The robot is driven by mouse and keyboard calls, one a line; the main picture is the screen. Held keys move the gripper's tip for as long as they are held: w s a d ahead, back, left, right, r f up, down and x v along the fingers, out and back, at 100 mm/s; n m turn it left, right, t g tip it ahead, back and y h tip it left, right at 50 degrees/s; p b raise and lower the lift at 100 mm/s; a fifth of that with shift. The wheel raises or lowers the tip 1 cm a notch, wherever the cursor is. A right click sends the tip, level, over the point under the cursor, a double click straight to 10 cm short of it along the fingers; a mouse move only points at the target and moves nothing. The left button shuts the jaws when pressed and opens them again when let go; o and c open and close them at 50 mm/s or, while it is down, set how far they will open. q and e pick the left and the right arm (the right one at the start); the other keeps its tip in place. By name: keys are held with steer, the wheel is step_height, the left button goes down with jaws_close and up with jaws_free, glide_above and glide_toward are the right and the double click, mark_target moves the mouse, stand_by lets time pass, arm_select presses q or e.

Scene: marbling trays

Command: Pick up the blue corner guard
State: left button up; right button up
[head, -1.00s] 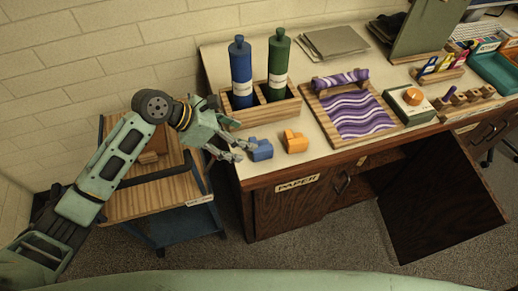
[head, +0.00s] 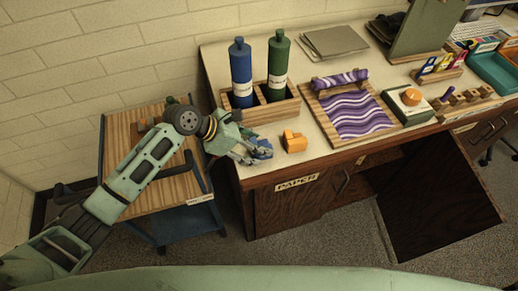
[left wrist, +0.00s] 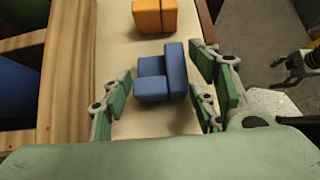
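The blue corner guard (left wrist: 162,75) sits on the bench top near its front left corner. In the head view it (head: 264,149) is mostly hidden by my left gripper (head: 250,150). In the left wrist view my left gripper (left wrist: 157,105) is open, with fingers on both sides of the guard's near end. The guard looks nearer the right-hand fingers; I cannot tell if they touch. What looks like my right gripper (left wrist: 297,66) shows at the right edge of the left wrist view, too small to read.
An orange corner guard (head: 295,142) sits just right of the blue one. A wooden rack (head: 262,113) with blue and green bottles stands behind. A marbling tray (head: 345,143) lies to the right. A wooden-topped cart (head: 150,198) stands left of the bench.

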arm_select(q)
steer(key=c, duration=0.6)
steer(key=shift+c, duration=0.2)
